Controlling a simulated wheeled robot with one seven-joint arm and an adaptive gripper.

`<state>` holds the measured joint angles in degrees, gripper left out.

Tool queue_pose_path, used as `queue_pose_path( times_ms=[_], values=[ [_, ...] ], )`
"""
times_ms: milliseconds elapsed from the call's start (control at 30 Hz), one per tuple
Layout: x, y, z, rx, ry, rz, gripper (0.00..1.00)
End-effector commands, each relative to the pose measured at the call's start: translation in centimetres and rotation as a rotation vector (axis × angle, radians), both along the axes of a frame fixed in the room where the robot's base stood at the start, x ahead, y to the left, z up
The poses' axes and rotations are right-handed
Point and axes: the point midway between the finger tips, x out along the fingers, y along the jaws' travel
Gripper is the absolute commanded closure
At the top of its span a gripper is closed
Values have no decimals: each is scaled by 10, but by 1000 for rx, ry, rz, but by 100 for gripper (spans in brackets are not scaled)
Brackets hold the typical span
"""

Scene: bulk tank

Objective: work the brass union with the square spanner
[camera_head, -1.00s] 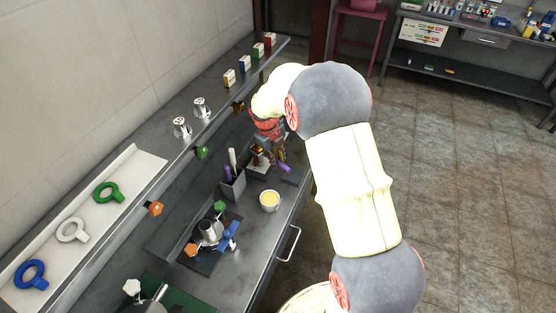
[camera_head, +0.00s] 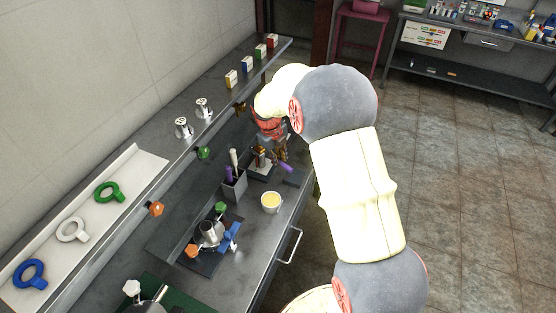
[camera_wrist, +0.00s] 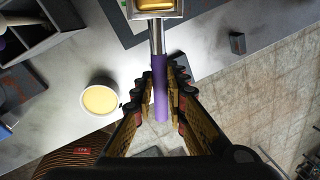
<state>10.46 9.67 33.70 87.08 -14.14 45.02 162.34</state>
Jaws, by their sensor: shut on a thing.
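The square spanner (camera_wrist: 160,72) has a purple handle and a metal shank, and it runs up the middle of the wrist view. My gripper (camera_wrist: 160,98) is shut on its purple handle, with a finger on each side. The spanner's square metal head sits at the top edge of the wrist view, and the brass union (camera_wrist: 156,4) shows inside it, partly cut off. How well the head is seated cannot be told. In the head view the brass union (camera_head: 260,158) stands on a small plate on the bench, and the purple handle (camera_head: 286,167) points right beneath my gripper (camera_head: 282,150).
A white cup of yellow stuff (camera_head: 271,202) stands near the bench's front edge. A grey holder (camera_head: 234,188) with upright tools is left of the union. A metal fitting with coloured knobs (camera_head: 210,233) stands nearer. A shelf (camera_head: 170,160) runs along the wall.

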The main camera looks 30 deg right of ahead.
Motion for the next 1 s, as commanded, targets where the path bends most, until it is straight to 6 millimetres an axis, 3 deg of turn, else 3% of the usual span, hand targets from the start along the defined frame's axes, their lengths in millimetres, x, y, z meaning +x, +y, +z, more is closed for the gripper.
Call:
queue_pose_path(
  times_ms=[1000],
  values=[
    [0, 0, 48, 0, -2, 0, 100]
  ],
)
